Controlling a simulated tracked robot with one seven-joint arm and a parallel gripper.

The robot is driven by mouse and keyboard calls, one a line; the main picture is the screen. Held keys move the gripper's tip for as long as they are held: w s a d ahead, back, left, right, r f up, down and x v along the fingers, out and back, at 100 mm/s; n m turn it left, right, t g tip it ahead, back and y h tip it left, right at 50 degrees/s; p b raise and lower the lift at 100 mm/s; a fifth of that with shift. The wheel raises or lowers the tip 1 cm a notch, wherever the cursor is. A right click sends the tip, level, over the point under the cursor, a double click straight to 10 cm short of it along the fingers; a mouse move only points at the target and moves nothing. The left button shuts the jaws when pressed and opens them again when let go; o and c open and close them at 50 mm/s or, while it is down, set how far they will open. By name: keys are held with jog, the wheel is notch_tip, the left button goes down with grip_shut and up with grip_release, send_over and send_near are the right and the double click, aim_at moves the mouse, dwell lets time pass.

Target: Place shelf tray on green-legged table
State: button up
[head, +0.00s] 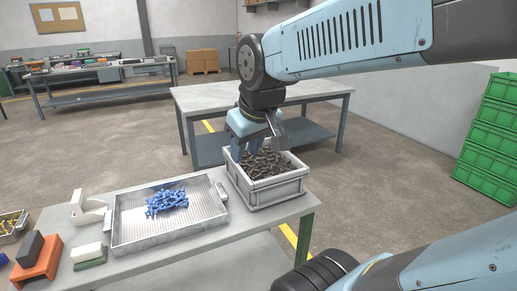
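The green-legged table (245,238) is in the foreground of the head view, with one green leg showing at its right end. A grey bin-like tray (275,192) full of dark small parts is at the table's right end. It looks level, but I cannot tell whether its base touches the top. A shallow metal tray (128,225) with blue parts lies left of it. I cannot tell which is the shelf tray. My gripper (257,146) points down at the back left rim of the grey tray. Its fingertips are partly hidden, so its grip is unclear.
A white bracket-like piece (86,210), an orange stand (38,262) and a white-and-green block (89,254) crowd the table's left. A grey table (205,96) with a lower shelf stands behind. Green crates (490,140) are stacked at right. The floor between is clear.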

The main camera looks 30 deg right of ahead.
jog(key=shift+s+d+r+m+t, duration=0.1)
jog(key=shift+s+d+r+m, duration=0.1)
jog(key=shift+s+m, duration=0.3)
jog(key=shift+s+d+r+m+t, duration=0.15)
jog(key=shift+s+m, duration=0.15)
jog(key=shift+s, duration=0.35)
jog(key=shift+s+d+r+m+t, duration=0.1)
jog(key=shift+s+d+r+m, duration=0.1)
jog(key=shift+s+m, duration=0.3)
jog(key=shift+s, duration=0.1)
